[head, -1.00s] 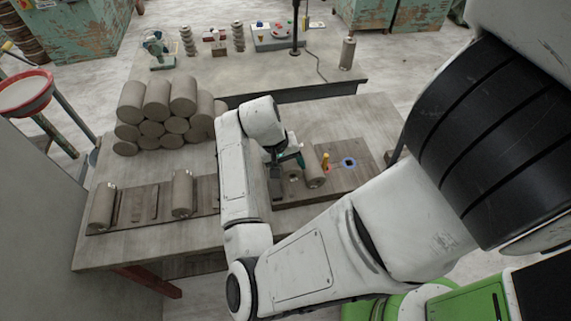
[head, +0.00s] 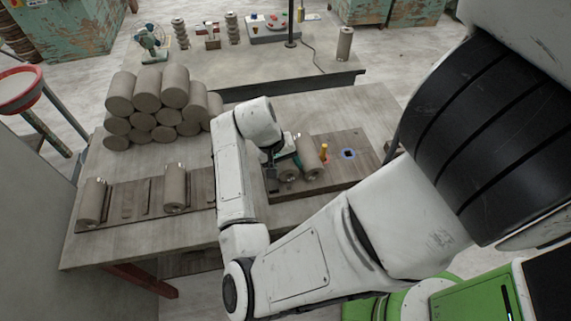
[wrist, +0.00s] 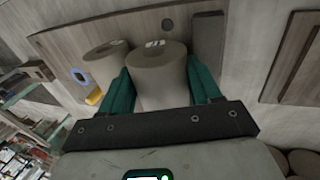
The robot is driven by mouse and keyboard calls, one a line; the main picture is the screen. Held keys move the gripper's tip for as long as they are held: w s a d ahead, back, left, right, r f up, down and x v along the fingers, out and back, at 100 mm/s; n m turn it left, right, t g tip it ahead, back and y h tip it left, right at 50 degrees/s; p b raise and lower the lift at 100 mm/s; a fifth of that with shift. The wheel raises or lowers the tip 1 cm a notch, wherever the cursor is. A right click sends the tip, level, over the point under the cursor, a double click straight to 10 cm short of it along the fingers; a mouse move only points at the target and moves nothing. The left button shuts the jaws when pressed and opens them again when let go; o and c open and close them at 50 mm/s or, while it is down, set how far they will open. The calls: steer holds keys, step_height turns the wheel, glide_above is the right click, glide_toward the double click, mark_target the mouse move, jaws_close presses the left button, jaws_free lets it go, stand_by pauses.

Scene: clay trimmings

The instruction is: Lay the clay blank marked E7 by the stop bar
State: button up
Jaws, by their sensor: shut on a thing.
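My gripper (wrist: 160,92) is shut on a grey clay blank (wrist: 163,78), with teal fingers on both sides of it. The blank's top end carries a pale label too blurred to read. In the head view my gripper (head: 285,160) is over the right board and my arm hides most of the held blank. A dark bar (wrist: 207,42) lies on the board, right of the held blank in the wrist view; a small gap shows between them. I cannot tell whether the held blank touches the board. Another blank (wrist: 108,65) lies close beside it, also in the head view (head: 310,160).
A yellow peg (head: 323,152) and blue ring (head: 348,154) are on the right board (head: 350,172). Two blanks lie on the left board (head: 140,212). A blank stack (head: 160,95) stands at the table's back left. The table (head: 370,115) is clear behind the right board.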

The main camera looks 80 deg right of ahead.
steer(key=shift+b+x, duration=0.5)
steer(key=shift+x, duration=0.6)
steer(key=o, duration=1.4)
steer(key=shift+a, duration=0.2)
steer(key=shift+c, duration=0.2)
steer(key=shift+o, duration=1)
steer(key=shift+w+r, duration=0.15)
steer(key=shift+r, duration=0.15)
steer(key=v, duration=1.2)
steer(key=shift+r, duration=0.2)
